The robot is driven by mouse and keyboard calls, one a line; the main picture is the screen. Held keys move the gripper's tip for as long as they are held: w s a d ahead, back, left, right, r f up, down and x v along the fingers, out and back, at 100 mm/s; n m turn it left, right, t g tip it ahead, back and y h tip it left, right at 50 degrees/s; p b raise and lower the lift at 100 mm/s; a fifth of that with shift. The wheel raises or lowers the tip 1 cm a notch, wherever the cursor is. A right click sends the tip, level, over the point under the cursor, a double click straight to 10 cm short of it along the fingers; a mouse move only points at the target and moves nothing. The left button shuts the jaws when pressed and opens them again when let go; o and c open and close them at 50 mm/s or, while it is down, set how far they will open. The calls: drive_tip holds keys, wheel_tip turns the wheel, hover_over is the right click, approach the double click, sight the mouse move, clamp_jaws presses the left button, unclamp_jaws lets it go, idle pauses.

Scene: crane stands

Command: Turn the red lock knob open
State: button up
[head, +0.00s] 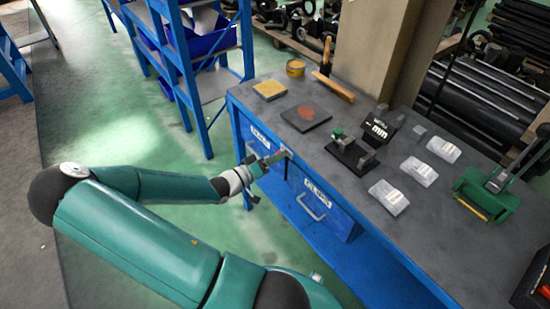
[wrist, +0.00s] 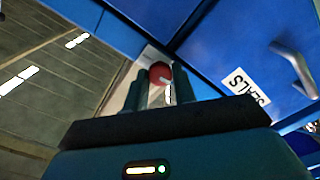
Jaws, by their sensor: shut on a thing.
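The red lock knob (wrist: 160,73) is a small round knob with a pale mark, in front of a light plate on the blue cabinet front in the wrist view. My gripper (wrist: 155,88) has a finger on each side of the knob and is shut on it. In the head view my gripper (head: 271,160) reaches the cabinet front just under the bench top, beside the drawers. Only a small bit of red shows there, and the knob's turn angle is hard to read.
A blue drawer with a SEALS label (wrist: 246,87) and a metal handle (wrist: 296,68) is right of the knob. The grey bench top (head: 330,190) carries a dark plate (head: 306,115), a small black stand (head: 352,155) and several clear boxes. A blue shelf rack (head: 190,75) stands behind on the left.

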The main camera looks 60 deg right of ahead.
drive_tip(key=o, duration=1)
drive_tip(key=v, duration=1.4)
drive_tip(key=shift+s, duration=0.1)
